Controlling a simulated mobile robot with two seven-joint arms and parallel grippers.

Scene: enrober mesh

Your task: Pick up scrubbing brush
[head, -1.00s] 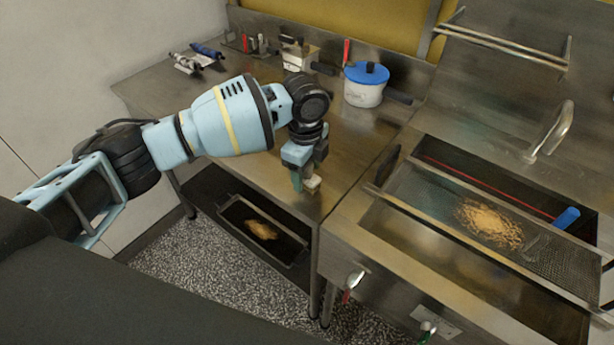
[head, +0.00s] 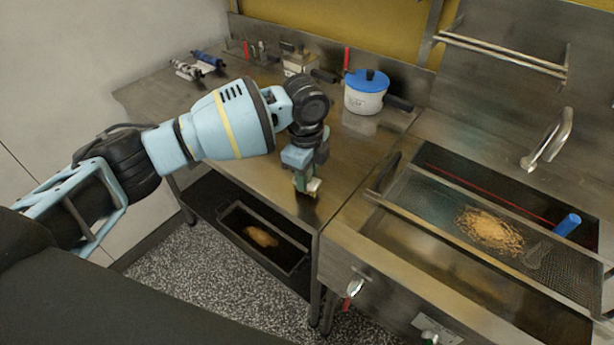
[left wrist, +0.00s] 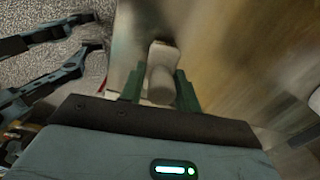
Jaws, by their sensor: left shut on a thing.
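The scrubbing brush shows as a small pale beige block (head: 314,185) at the front edge of the steel counter in the head view. My left gripper (head: 306,184) points down there, with its green fingers shut on it. In the left wrist view the pale, rounded piece (left wrist: 161,76) sits between the two green fingers of the gripper (left wrist: 160,88). Its underside and any bristles are hidden, and I cannot tell whether it touches the counter. My right gripper is not in view.
A white pot with a blue lid (head: 366,92) stands behind. A dark tray (head: 232,215) sits on the lower shelf.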

